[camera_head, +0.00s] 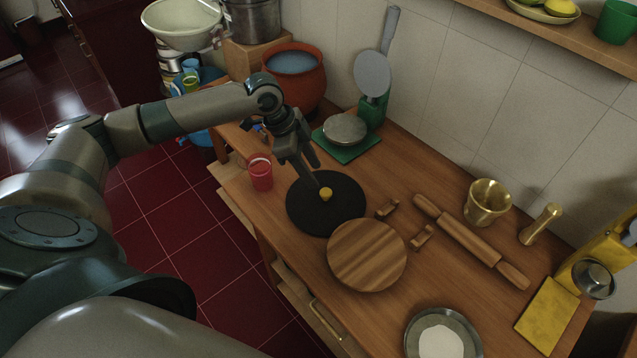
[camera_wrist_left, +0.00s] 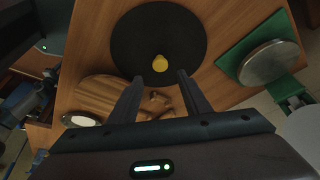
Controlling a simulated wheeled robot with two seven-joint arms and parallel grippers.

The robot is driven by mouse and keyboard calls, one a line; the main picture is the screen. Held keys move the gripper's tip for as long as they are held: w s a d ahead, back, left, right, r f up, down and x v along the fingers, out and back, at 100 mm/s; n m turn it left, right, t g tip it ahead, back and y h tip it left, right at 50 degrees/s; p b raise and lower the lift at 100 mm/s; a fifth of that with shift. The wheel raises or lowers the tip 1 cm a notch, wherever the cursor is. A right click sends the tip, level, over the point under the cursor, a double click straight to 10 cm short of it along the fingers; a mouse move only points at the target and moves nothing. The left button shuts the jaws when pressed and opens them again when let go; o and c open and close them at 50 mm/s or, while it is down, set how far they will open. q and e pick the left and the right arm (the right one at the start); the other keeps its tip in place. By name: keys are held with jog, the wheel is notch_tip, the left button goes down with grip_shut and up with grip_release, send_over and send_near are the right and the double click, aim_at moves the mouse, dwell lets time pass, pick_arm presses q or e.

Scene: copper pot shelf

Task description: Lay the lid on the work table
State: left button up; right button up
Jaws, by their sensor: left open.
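The lid (camera_head: 345,210) is a flat black disc with a small yellow knob (camera_head: 326,194) at its middle. My left gripper (camera_head: 316,173) is open and empty, pointing down over the lid close to the knob. In the wrist view the knob appears just past and between the two fingertips (camera_wrist_left: 160,77). My right gripper is out of view.
A round wooden board (camera_head: 366,256) sits close in front of the lid. A rolling pin (camera_head: 470,240) and brass mortar (camera_head: 487,202) lie to the right.

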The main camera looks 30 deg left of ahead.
pick_arm(q)
jog(key=b+v, duration=0.1)
jog(key=v, duration=0.3)
jog(key=shift+r, duration=0.2)
jog(key=shift+f, duration=0.1)
